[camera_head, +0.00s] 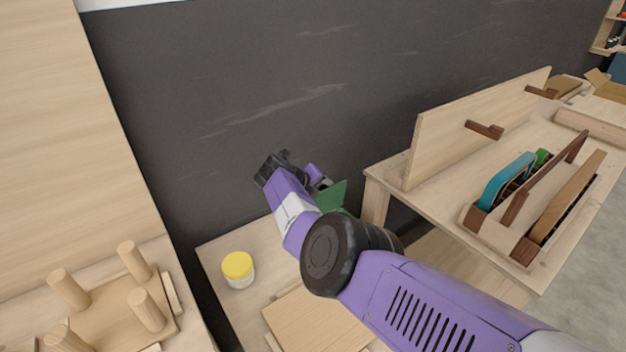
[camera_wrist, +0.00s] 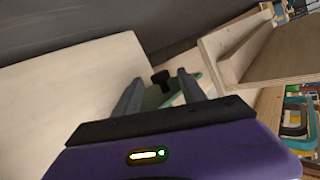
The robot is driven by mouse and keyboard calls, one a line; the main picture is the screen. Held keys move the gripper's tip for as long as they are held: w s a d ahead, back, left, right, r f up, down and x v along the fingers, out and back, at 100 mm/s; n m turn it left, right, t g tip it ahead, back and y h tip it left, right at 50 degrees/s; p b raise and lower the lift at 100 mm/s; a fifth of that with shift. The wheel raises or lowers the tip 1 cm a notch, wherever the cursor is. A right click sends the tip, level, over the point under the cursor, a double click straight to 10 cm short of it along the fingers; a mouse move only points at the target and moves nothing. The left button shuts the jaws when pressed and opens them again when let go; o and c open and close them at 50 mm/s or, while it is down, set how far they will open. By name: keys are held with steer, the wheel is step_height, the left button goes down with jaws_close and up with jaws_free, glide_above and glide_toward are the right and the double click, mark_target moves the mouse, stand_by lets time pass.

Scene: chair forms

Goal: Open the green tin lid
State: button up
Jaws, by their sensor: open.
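In the wrist view my gripper (camera_wrist: 160,75) is open, with its two grey fingers apart. A dark knob (camera_wrist: 159,79) shows between the fingertips, with visible gaps on both sides. Behind and below the knob is a pale green surface, the green tin lid (camera_wrist: 155,97), partly hidden by the fingers. In the head view a green piece of the tin (camera_head: 331,196) shows just past my purple arm, by the dark wall. My arm hides the rest of it, so I cannot tell there how far the lid is raised.
A white jar with a yellow lid (camera_head: 238,269) stands on the low wooden table (camera_head: 222,250). A wooden stand with pegs (camera_head: 110,305) is at the left. At the right, a table (camera_head: 400,172) bears an upright board (camera_head: 465,125) and a wooden tool caddy (camera_head: 497,232).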

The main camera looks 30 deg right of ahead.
steer(key=p+v, duration=0.1)
steer(key=v, duration=0.2)
steer(key=shift+r+p, duration=0.1)
steer(key=shift+p, duration=0.3)
steer(key=shift+v, duration=0.95)
steer(key=shift+a, duration=0.1)
